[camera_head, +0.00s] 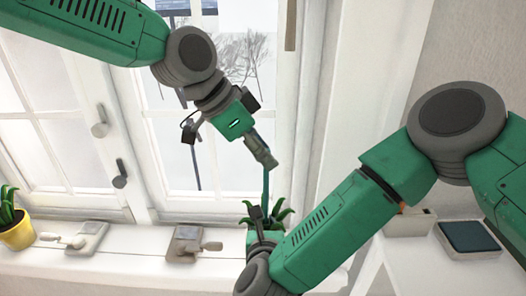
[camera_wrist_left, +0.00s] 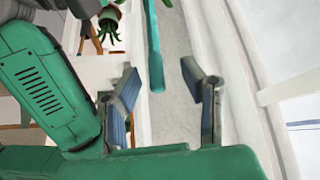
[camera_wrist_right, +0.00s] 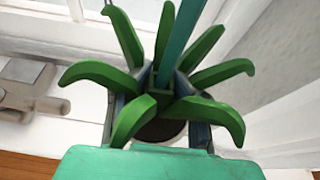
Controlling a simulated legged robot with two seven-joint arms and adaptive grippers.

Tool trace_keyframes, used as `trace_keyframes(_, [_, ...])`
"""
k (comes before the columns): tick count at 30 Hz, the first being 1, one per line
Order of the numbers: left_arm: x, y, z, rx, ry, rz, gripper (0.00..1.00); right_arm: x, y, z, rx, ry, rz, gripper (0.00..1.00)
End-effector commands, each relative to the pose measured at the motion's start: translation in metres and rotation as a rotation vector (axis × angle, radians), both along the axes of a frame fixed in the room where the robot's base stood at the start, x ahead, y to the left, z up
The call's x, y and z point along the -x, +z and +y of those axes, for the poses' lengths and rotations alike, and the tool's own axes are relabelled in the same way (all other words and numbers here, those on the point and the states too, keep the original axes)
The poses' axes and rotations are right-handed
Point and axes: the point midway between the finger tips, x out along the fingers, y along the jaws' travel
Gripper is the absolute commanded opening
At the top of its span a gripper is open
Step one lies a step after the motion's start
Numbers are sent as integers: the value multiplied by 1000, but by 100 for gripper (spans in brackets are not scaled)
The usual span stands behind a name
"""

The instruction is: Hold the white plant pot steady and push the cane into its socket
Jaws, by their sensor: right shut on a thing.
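The green cane (camera_head: 266,184) stands among the plant's leaves (camera_head: 281,216). In the right wrist view the cane (camera_wrist_right: 181,40) leans slightly, its lower end at a small green socket (camera_wrist_right: 160,97); how deep it sits I cannot tell. My left gripper (camera_head: 267,160) is open above the plant, at the cane's upper end. In the left wrist view the cane's rounded end (camera_wrist_left: 156,80) shows between the spread fingers, touching neither. My right gripper (camera_head: 261,222) is shut on the plant pot, one finger on each side. Leaves and fingers hide most of the pot; its dark soil (camera_wrist_right: 160,131) shows.
A yellow pot (camera_head: 18,234) with a plant stands at the far left of the sill. Window latches (camera_head: 88,238) and (camera_head: 186,243) lie along the sill between. A dark-topped box (camera_head: 468,237) sits on the white surface at right. The window is behind.

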Motion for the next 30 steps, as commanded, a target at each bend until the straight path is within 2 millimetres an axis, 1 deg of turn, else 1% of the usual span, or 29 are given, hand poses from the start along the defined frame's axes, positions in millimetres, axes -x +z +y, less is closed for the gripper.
trace_keyframes(5, [2, 17, 10, 3, 2, -4, 37, -1, 1, 0, -1, 0, -3, 0])
trace_keyframes(12, [10, 60, 38, 3, 2, -4, 37, -1, 1, 0, -1, 0, -3, 0])
trace_keyframes(18, [15, 87, 57, 2, 1, 0, 37, -1, 1, 0, -1, 0, -3, 0])
trace_keyframes(23, [17, 96, 63, 1, 0, 1, 37, -1, 1, 0, -1, 0, -3, 0])
trace_keyframes(30, [17, 98, 64, 0, 0, 1, 37, -1, 1, 0, -1, 0, -3, 0])
